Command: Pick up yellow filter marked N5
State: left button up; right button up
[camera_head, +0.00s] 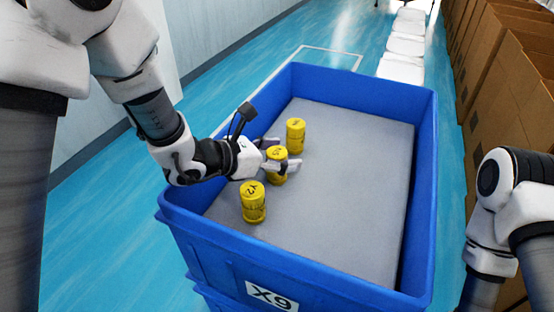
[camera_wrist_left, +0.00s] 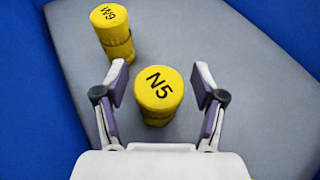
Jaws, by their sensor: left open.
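The yellow filter marked N5 (camera_wrist_left: 159,92) stands upright on the grey floor of a blue crate. In the head view it is the middle one (camera_head: 277,167) of three yellow filters. My left gripper (camera_wrist_left: 162,80) is open, with one finger on each side of the N5 filter. A gap shows between each finger and the filter in the left wrist view. In the head view the left gripper (camera_head: 280,160) reaches in over the crate's left side and partly covers the filter. My right arm shows at the right edge, but its gripper is out of view.
Another yellow filter, marked W9 (camera_wrist_left: 113,34), stands behind N5; it also shows in the head view (camera_head: 295,135). A third filter (camera_head: 253,202) stands nearer the front. The blue crate (camera_head: 300,262) has raised walls; its right half is empty. Cardboard boxes (camera_head: 505,75) line the right.

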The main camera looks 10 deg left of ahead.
pick_arm(q)
jog(key=shift+w+d+f, duration=0.25)
jog(key=shift+w+d, duration=0.15)
jog(key=shift+w, duration=0.1)
jog(key=shift+s, duration=0.1)
jog(key=c, duration=1.2)
